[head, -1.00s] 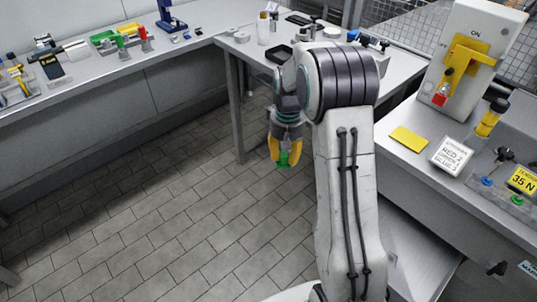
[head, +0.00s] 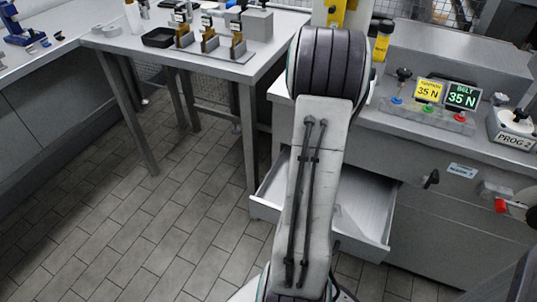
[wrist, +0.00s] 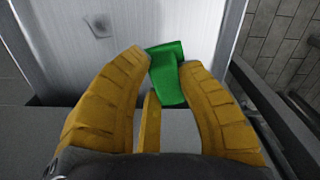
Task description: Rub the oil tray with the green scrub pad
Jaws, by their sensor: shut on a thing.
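A pale metal pull-out tray (head: 362,208), which looks like the oil tray, juts open from the grey machine cabinet in the head view. In the wrist view its bare floor (wrist: 175,22) fills the upper middle, with a dark smudge (wrist: 98,24) at upper left. The green scrub pad (wrist: 167,75) is between the yellow fingertips of my gripper (wrist: 163,64), which is shut on it. The pad appears over the tray; I cannot tell whether it touches. My gripper and the pad are hidden behind my arm in the head view.
The tray's raised walls stand around its floor. Above it, the machine bench carries a control panel with knobs (head: 430,112) and displays. A small black tray (head: 158,38) and several fixtures stand on the table at upper left. The tiled floor (head: 110,215) at left is clear.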

